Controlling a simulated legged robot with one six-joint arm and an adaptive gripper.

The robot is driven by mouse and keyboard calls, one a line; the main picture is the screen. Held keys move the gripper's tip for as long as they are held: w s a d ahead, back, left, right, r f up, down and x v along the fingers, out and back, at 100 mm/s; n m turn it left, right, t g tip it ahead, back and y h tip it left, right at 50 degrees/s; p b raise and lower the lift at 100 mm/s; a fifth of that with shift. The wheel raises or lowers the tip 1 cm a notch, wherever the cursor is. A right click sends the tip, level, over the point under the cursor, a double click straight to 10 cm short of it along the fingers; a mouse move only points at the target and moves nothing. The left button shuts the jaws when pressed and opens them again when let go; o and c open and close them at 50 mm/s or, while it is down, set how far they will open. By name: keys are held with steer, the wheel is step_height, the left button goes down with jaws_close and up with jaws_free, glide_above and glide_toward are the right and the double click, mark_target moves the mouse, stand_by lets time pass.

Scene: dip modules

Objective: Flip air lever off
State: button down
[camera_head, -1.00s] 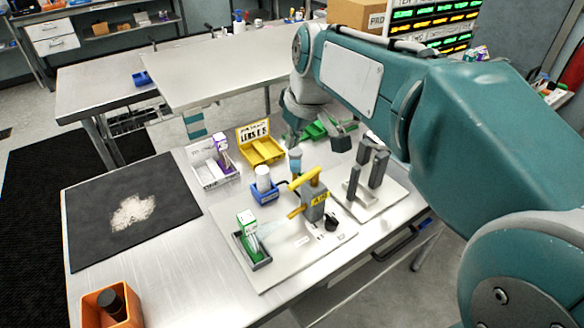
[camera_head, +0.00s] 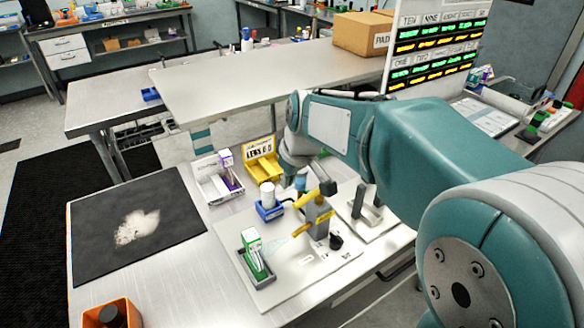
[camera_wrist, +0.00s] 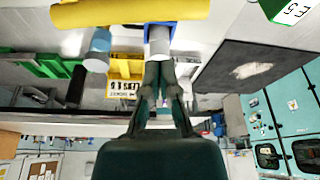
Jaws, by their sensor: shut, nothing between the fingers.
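The air lever (camera_head: 305,203) is a yellow bar on a grey block (camera_head: 319,219) with a yellow AIR label, on a pale plate at the middle of the bench. In the wrist view, which looks upside down, a large yellow bar (camera_wrist: 140,12), apparently the lever, crosses the top edge. My gripper (camera_wrist: 158,66) shows there with its dark fingers together and nothing between them. Its tips overlap a white cylinder in the picture; contact with the lever cannot be told. In the head view my gripper is not clearly distinguishable near the block.
A white bottle (camera_head: 267,190) stands in a blue holder beside the lever. A green-and-white box (camera_head: 252,246) sits in a grey tray in front. A yellow bin (camera_head: 262,160) and a white bin (camera_head: 213,187) stand behind. A black mat (camera_head: 90,230) lies left, an orange container (camera_head: 95,318) at front left.

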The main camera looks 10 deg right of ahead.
mark_target(310, 196)
steer(key=s+d, duration=0.1)
steer(key=s+d+f, duration=0.1)
steer(key=shift+s, duration=0.4)
